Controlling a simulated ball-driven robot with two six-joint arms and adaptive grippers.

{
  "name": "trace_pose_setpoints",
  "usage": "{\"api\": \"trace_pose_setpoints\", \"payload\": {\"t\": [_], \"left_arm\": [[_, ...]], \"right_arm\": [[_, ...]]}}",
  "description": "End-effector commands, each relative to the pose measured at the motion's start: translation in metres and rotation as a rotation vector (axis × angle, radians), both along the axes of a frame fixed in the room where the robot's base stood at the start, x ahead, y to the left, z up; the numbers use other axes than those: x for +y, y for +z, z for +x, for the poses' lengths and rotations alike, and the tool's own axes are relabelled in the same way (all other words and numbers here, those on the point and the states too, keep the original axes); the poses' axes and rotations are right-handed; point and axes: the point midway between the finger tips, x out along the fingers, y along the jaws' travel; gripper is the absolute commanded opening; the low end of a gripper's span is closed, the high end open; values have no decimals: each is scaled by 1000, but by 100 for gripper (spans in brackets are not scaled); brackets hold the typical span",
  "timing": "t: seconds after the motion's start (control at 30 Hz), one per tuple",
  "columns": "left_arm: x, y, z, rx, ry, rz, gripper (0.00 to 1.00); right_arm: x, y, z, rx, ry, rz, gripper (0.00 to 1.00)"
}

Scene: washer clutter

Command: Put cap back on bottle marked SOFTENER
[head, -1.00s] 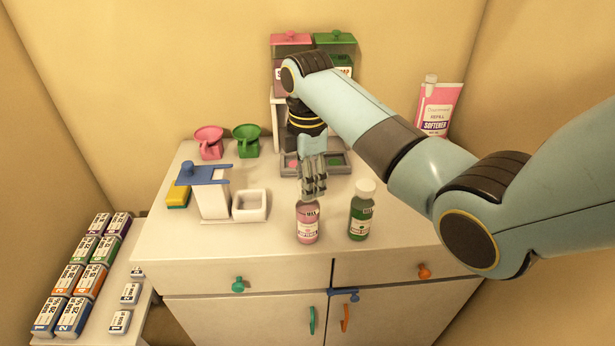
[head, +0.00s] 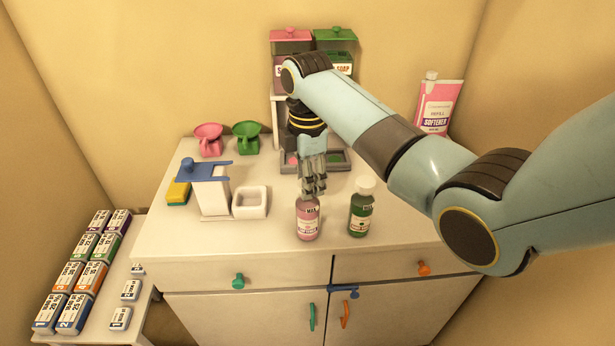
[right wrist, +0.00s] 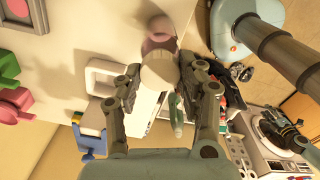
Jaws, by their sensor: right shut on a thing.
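The pink bottle (head: 307,222) stands upright near the front of the cabinet top; its label is too small to read surely. My right gripper (head: 314,190) points down right over the bottle's mouth. In the right wrist view, its fingers (right wrist: 158,82) are shut on a white cap (right wrist: 160,70). The pink bottle (right wrist: 160,28) shows just beyond the cap, in line with it. Whether cap and bottle neck touch cannot be told, as the fingers hide the mouth in the head view.
A green bottle (head: 361,212) with a white cap stands close to the right of the pink one. A white square dish (head: 250,203) and a blue-topped dispenser (head: 207,190) stand to the left. A pink softener refill pouch (head: 438,105) stands at the back right.

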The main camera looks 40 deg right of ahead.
Motion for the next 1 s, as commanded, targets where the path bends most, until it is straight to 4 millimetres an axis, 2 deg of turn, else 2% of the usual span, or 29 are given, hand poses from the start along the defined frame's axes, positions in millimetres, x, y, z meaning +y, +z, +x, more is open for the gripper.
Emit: {"api": "trace_pose_setpoints", "payload": {"t": [0.67, 0.7, 0.8, 0.87, 1.0], "left_arm": [[0, 0, 0, 0, 0, 0, 40], [0, 0, 0, 0, 0, 0, 40], [0, 0, 0, 0, 0, 0, 40], [0, 0, 0, 0, 0, 0, 40], [0, 0, 0, 0, 0, 0, 40]], "right_arm": [[0, -4, 0, 0, 0, 0, 26], [0, -4, 0, 0, 0, 0, 44], [0, -4, 0, 0, 0, 0, 57], [0, -4, 0, 0, 0, 0, 65], [0, -4, 0, 0, 0, 0, 66]]}}
